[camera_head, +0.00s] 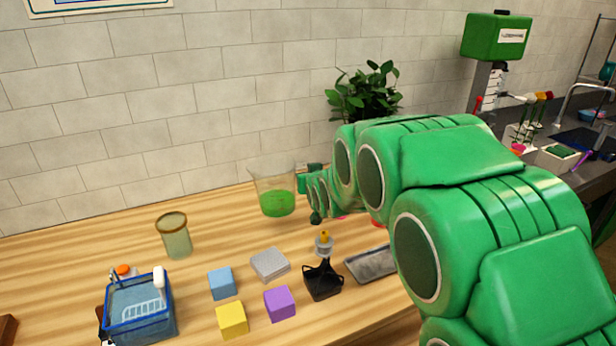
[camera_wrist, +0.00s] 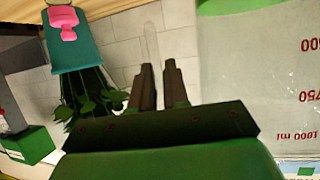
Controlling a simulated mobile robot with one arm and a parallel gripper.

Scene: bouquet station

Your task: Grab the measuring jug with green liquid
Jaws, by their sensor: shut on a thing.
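The measuring jug (camera_head: 277,203) is clear, with bright green liquid in its lower part. It looks upright at the back of the wooden table; I cannot tell whether its base touches the wood. In the wrist view the jug wall (camera_wrist: 262,75) fills the right side, with red volume marks. My gripper (camera_head: 304,178) is at the jug's right side, partly hidden by my green arm. In the wrist view my gripper (camera_wrist: 159,68) has its two dark fingers close together on a thin clear strip, which looks like the jug's handle.
A glass cup (camera_head: 174,238) stands left of the jug. In front are a blue basket (camera_head: 140,312), blue (camera_head: 222,284), yellow (camera_head: 232,320) and purple (camera_head: 279,304) cubes, a grey block (camera_head: 269,265), a black holder (camera_head: 322,282) and a grey tray (camera_head: 368,264). A plant (camera_head: 364,92) stands behind my arm.

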